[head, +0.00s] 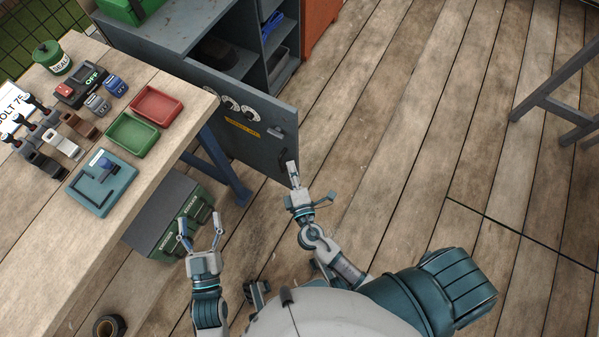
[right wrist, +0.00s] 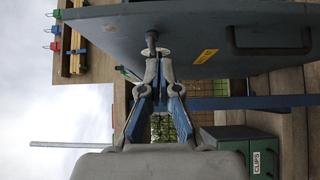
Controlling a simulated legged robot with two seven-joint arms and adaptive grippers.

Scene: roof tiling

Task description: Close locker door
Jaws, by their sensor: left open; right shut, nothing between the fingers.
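The grey locker door (head: 262,143) stands open, swung out from the locker (head: 172,28) over the wooden floor. It has round white dials, a yellow label and a dark handle (head: 276,132). My right gripper (head: 293,172) is shut and empty, close to the door's free edge; I cannot tell whether it touches. In the right wrist view the door (right wrist: 200,25) fills the top, with the handle (right wrist: 270,40) to the right of my shut fingertips (right wrist: 152,66). My left gripper (head: 200,228) is open and empty beside the workbench, below the door.
The workbench (head: 150,78) at left holds red and green trays, a teal tray and several tools. A green box (head: 170,222) sits beneath it. An orange cabinet (head: 318,22) stands beyond the locker shelves. A blue-grey metal frame (head: 560,100) is at right. The floor between is clear.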

